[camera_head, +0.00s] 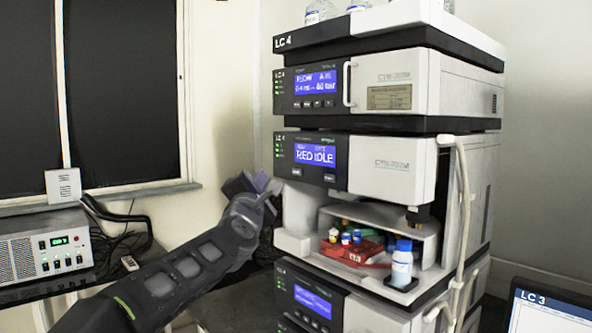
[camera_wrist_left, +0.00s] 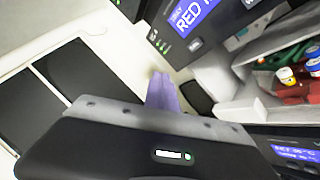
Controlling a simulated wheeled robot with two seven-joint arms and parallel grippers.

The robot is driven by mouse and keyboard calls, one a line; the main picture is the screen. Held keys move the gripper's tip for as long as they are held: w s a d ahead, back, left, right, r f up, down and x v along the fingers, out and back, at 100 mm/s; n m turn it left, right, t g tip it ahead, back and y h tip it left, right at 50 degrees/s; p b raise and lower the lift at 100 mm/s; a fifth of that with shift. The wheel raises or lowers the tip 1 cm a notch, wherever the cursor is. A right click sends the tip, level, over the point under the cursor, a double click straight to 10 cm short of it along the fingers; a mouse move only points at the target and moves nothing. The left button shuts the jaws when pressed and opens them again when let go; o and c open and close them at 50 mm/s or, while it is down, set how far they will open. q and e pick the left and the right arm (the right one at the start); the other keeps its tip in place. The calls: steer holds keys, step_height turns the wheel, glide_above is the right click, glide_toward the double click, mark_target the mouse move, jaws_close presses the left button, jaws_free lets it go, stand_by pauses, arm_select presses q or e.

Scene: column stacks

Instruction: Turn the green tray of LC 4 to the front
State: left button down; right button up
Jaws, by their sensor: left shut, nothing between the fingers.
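The LC 4 stack (camera_head: 395,165) stands right of centre in the head view. Its middle module has a lit button panel (camera_head: 310,160) reading RED IDLE. In the open bay below, the red tray (camera_head: 352,252) with coloured-cap vials faces the front. The green tray (camera_wrist_left: 280,60) sits behind it, mostly hidden; it shows as dark green in the left wrist view. My left gripper (camera_head: 259,184) is shut and empty, just left of the panel and apart from it. Its purple fingers (camera_wrist_left: 163,95) show in the left wrist view. My right gripper is not in view.
A blue-capped bottle (camera_head: 402,264) stands at the bay's front right. A pale hose (camera_head: 462,220) hangs down the stack's right side. A power box (camera_head: 45,245) with cables is at left. An LC 3 screen (camera_head: 548,310) is at lower right.

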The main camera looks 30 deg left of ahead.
mark_target(297, 172)
arm_select(q)
steer(key=w+d+p, duration=0.2)
steer(key=w+p, duration=0.1)
steer(key=w, duration=0.3)
steer(key=shift+w+p, duration=0.35)
steer(key=shift+w, duration=0.05)
steer(key=shift+w, duration=0.1)
stand_by(1.6)
steer(key=shift+w+d, duration=0.1)
steer(key=shift+w, duration=0.2)
steer(key=shift+w+d, duration=0.15)
steer(key=shift+w, duration=0.2)
stand_by(0.7)
steer(key=shift+s, duration=0.1)
steer(key=shift+s+a+b, duration=0.25)
steer(key=shift+s+b, duration=0.3)
steer(key=shift+s, duration=0.15)
stand_by(0.3)
